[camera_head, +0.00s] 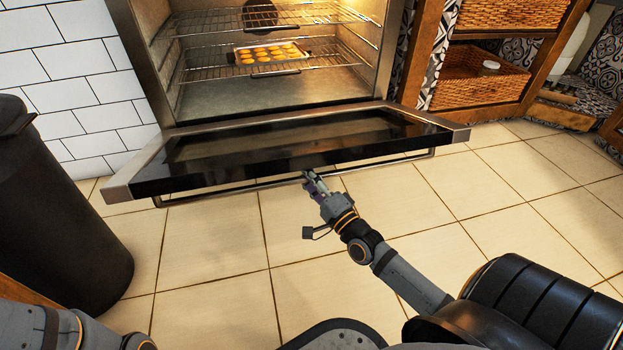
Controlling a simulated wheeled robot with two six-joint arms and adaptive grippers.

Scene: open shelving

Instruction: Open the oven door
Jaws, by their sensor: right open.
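The oven (235,103) stands at the top centre, and its lit inside shows. Its door (270,140) is folded down, about level, with its dark glass side facing up. The bar handle (235,188) runs along the door's outer edge, facing me. My right gripper (309,177) is open at the door's front edge, by the handle. Whether its fingers touch the handle cannot be told. My left arm shows only in part at the lower left, and its gripper is out of view.
A tray of baked goods (267,55) sits on a wire rack inside the oven. A dark bin (60,215) stands at the left. Wooden shelving with wicker baskets (480,77) stands at the right. The tiled floor (225,240) in front of the door is clear.

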